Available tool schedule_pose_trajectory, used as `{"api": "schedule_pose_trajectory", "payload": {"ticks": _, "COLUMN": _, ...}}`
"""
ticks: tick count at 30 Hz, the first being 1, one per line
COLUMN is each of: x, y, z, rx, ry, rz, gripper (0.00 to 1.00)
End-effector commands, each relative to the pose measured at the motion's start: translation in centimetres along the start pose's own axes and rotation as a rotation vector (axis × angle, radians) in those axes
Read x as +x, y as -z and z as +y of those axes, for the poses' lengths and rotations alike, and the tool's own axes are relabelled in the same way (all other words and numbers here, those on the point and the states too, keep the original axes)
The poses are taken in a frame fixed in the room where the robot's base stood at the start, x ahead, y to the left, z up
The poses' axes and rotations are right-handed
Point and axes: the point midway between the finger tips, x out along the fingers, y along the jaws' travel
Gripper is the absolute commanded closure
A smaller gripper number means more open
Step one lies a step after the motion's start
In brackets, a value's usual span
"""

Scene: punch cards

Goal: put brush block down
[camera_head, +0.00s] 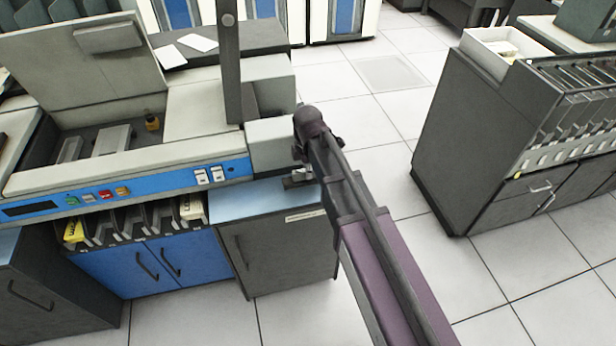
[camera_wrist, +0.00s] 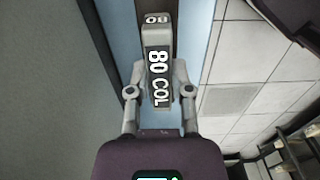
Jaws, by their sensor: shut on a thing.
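The brush block (camera_wrist: 157,48) is a grey block with a dark face lettered "80 COL", seen in the wrist view. My gripper (camera_wrist: 160,92) is shut on it, with one finger on each side. In the head view my gripper (camera_head: 299,178) is at the right part of the light blue top (camera_head: 245,197) of a grey cabinet. My arm partly hides it there, and the block is too small to make out clearly. I cannot tell whether the block touches the blue top.
A card machine (camera_head: 125,170) with a blue button panel and raised lid stands left of my gripper. Its grey side box (camera_head: 272,145) is close behind the gripper. A dark cabinet with card racks (camera_head: 500,130) stands at right. Tiled floor between is clear.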

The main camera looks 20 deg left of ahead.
Motion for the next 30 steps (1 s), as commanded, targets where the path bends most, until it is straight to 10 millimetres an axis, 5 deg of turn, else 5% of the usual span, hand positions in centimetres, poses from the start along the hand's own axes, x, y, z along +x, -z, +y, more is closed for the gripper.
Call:
{"api": "schedule_pose_trajectory", "payload": {"ticks": 6, "x": 1.6, "y": 0.0, "z": 0.0, "rx": 0.0, "ry": 0.0, "rz": 0.0, "gripper": 1.0}}
{"api": "schedule_pose_trajectory", "payload": {"ticks": 23, "x": 2.0, "y": -0.1, "z": 0.0, "rx": 0.001, "ry": 0.0, "rz": 0.0, "gripper": 1.0}}
{"api": "schedule_pose_trajectory", "payload": {"ticks": 24, "x": 1.9, "y": -0.1, "z": 0.0, "rx": 0.001, "ry": 0.0, "rz": 0.0, "gripper": 0.6}}
{"api": "schedule_pose_trajectory", "payload": {"ticks": 26, "x": 1.8, "y": -0.1, "z": 0.0, "rx": 0.001, "ry": 0.0, "rz": 0.0, "gripper": 0.42}}
{"api": "schedule_pose_trajectory", "payload": {"ticks": 30, "x": 1.8, "y": -0.1, "z": 0.0, "rx": 0.001, "ry": 0.0, "rz": 0.0, "gripper": 0.38}}
